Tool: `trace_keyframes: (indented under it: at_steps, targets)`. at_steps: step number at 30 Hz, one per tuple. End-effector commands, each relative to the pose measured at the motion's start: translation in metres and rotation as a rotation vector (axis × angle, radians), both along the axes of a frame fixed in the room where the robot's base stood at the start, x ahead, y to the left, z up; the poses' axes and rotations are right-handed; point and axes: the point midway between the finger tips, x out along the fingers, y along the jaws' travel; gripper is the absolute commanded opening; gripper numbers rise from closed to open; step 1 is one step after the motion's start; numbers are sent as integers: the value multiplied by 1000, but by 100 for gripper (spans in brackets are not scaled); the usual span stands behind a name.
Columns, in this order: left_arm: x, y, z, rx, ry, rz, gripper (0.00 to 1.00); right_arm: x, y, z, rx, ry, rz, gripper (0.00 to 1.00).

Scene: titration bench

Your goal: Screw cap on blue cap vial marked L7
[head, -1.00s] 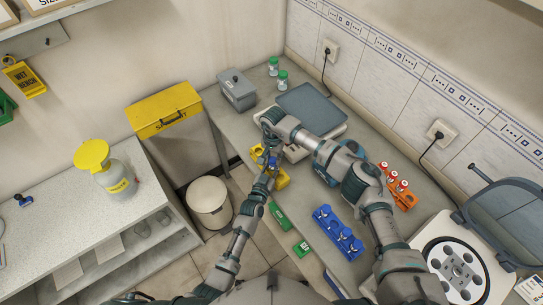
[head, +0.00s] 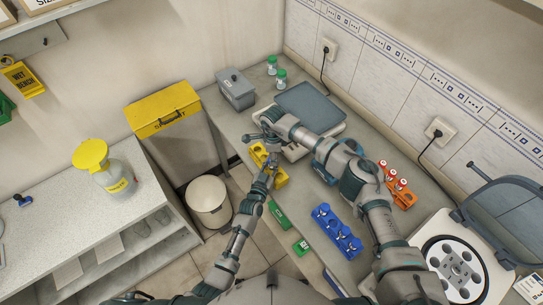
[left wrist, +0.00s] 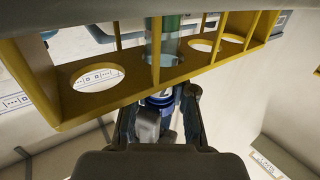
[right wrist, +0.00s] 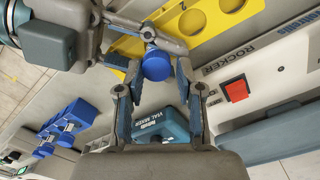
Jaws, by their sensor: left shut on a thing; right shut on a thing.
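A blue cap (right wrist: 157,65) sits between the fingertips of my right gripper (right wrist: 158,75), which is shut on it in the right wrist view. My left gripper (left wrist: 160,108) is shut on a vial (left wrist: 160,96) in front of the yellow rack (left wrist: 100,98); a blue part of the vial shows there. Its L7 mark is not readable. In the head view the right gripper (head: 262,139) is above the left gripper (head: 268,166), and both are by the yellow rack (head: 281,180). Whether the cap is seated on the vial is hidden.
A rocker (head: 312,103) stands just behind the grippers. A blue rack (head: 335,230) with blue-capped vials and an orange rack (head: 405,200) with red-capped vials lie to the right. A centrifuge (head: 435,250) is at right.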

Motion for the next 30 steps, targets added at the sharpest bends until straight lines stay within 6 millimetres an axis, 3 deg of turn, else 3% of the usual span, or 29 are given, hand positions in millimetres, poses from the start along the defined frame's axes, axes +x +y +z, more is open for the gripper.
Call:
trace_keyframes:
  at_steps: [8, 15, 19, 21, 23, 30]
  targets:
    - [-2, -2, -2, 0, 3, -5, 0, 5, -3, 2, 3, -7, -757, 32]
    - [-2, 0, -3, 1, 5, -2, 0, 4, -7, 1, 0, -5, -1359, 30]
    - [-2, 1, -3, 1, 6, -1, 0, 4, -8, 1, -3, -6, -1346, 30]
    - [-1, 2, -3, 1, 6, 0, 0, 4, -8, 1, -4, -6, -1346, 55]
    - [-1, 2, -3, 1, 6, 0, 0, 4, -8, 1, -4, -5, -1345, 69]
    - [-1, 0, -3, 1, 6, -2, 0, 2, -7, 0, -4, -1, -1342, 69]
